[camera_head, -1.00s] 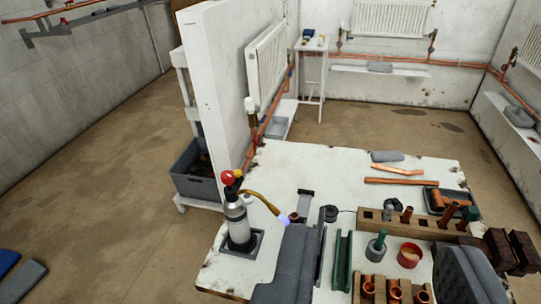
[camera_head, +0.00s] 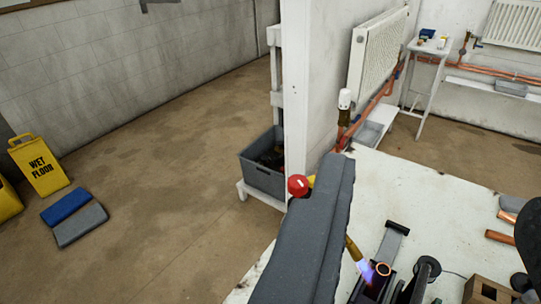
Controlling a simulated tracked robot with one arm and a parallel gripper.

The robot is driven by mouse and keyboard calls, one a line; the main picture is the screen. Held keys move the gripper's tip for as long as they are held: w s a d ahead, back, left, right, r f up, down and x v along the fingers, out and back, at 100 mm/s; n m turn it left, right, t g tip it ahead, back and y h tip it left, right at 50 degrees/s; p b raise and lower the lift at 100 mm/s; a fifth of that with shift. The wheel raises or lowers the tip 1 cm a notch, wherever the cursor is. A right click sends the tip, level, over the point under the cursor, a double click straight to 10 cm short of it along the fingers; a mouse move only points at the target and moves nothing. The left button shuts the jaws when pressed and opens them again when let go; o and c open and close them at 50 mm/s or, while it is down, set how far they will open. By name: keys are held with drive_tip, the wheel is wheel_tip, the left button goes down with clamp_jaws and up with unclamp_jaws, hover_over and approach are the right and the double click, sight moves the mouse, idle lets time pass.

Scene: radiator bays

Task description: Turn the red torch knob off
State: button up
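The red torch knob (camera_head: 298,185) shows just left of my gripper's left finger, with a bit of yellow beside it. That grey finger hides most of the torch body. The torch's brass nozzle (camera_head: 353,248) shows right of the finger, with a blue-violet flame (camera_head: 366,272) at its tip beside a glowing copper fitting (camera_head: 383,269). My gripper (camera_head: 432,185) is open and empty. Its dark right finger is partly cut off at the right edge. I cannot tell whether the left finger touches the knob.
The white worktable (camera_head: 410,195) holds a clamp (camera_head: 390,243), copper pieces (camera_head: 499,237) and a wooden block (camera_head: 485,290). A white partition (camera_head: 322,80) with a radiator (camera_head: 378,60) stands behind.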

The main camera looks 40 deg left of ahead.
drive_tip(key=w+a+f, duration=0.5)
drive_tip(key=a+f, duration=0.1)
drive_tip(key=f, duration=0.3)
drive_tip(key=t, duration=0.1)
approach(298, 186)
drive_tip(key=x, duration=0.3)
drive_tip(key=f+b+x, duration=0.1)
drive_tip(key=x, duration=0.2)
drive_tip(key=b+x, duration=0.1)
drive_tip(key=x, duration=0.2)
drive_tip(key=shift+a+f, duration=0.1)
drive_tip(key=shift+f, duration=0.15)
drive_tip(key=shift+x, duration=1.05)
drive_tip(key=shift+r, duration=0.15)
drive_tip(key=shift+c, duration=0.2)
drive_tip(key=c, duration=0.9)
drive_tip(key=shift+a, duration=0.2)
drive_tip(key=shift+d, duration=0.15)
